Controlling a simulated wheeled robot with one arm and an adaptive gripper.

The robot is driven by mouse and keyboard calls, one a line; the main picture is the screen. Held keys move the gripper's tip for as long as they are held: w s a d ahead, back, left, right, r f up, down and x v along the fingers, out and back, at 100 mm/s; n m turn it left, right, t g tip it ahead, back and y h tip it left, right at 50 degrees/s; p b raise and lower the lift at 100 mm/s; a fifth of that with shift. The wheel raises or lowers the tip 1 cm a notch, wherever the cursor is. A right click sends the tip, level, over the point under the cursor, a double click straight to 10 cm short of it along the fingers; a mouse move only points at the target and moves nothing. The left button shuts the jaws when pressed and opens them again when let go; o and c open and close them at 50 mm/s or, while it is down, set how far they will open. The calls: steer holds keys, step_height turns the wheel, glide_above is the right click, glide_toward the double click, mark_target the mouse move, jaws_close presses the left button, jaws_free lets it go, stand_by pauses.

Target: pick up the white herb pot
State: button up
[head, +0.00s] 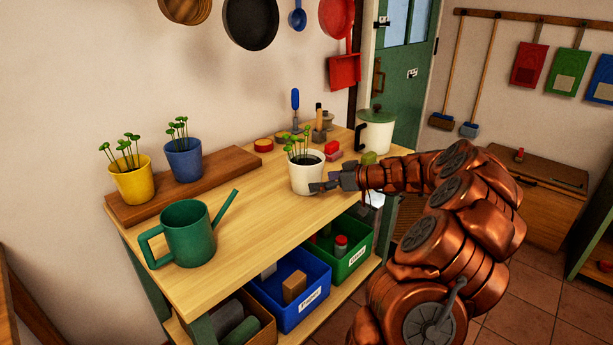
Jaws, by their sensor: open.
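The white herb pot (308,178) stands upright on the wooden bench top in the head view, with dark soil and green sprouts showing. My gripper (322,187) reaches in from the right, at the pot's lower right side. Its fingers are open, and one finger overlaps the front of the pot in the picture. I cannot tell whether it touches the pot. The pot's lower right edge is partly hidden behind the fingers.
A yellow pot (133,186) and a blue pot (184,166) stand on a raised board at the left. A green watering can (188,236) is at the front left. Tools and small items crowd behind the white pot. The bench top between can and pot is clear.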

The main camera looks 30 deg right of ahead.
steer(key=x, duration=0.4)
steer(key=shift+w+p, duration=0.2)
steer(key=shift+p, duration=0.2)
steer(key=c, duration=1.4)
